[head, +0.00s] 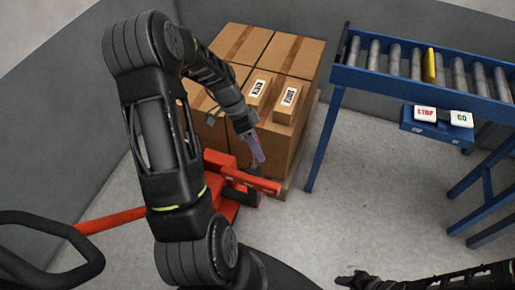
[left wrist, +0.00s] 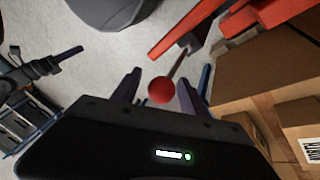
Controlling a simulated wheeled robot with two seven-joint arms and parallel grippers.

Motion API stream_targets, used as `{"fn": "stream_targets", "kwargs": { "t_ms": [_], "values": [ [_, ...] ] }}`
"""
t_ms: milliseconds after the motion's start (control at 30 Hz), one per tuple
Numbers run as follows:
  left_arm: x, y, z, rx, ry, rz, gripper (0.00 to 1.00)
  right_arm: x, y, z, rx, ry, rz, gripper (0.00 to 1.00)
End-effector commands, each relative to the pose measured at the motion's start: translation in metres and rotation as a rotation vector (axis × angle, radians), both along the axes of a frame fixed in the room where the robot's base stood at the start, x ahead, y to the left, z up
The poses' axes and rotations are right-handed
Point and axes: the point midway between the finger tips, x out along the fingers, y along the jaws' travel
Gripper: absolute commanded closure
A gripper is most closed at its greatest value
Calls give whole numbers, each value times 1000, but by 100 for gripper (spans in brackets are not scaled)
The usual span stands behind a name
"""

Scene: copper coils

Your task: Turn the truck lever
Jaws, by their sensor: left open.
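The truck lever shows in the left wrist view as a thin rod with a red ball knob (left wrist: 161,90). In the head view the knob cannot be made out near my gripper. The red pallet truck (head: 272,187) stands at the foot of the box stack, and its red parts also show at the top of the left wrist view (left wrist: 205,22). My left gripper (head: 257,150) is open above the truck. In the left wrist view its two fingers (left wrist: 160,88) lie either side of the knob; contact cannot be told. My right gripper (head: 350,280) is low in the head view, its jaws unclear.
Stacked cardboard boxes (head: 300,60) stand just behind the truck, with two small labelled boxes on them. A blue roller conveyor (head: 345,75) with STOP and GO buttons (head: 442,116) is at the right. The truck's black handle (head: 90,255) is lower left. Grey floor (head: 325,225) is clear between.

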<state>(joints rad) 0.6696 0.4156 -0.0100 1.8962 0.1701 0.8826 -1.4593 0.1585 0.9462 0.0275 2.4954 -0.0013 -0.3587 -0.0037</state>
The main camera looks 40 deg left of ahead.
Motion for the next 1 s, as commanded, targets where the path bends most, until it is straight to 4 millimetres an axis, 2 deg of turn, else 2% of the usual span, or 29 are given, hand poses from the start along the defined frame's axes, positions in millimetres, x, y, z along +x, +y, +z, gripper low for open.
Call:
{"fn": "stream_targets", "kwargs": {
  "t_ms": [200,400,1000],
  "values": [
    [-1,17,32,4,-3,2,48,0,0,1,0,0,0,64],
    [-3,30,55,2,-1,2,48,0,0,2,0,0,0,64],
    [-4,32,60,0,0,1,48,0,0,2,0,0,0,64]
  ]
}}
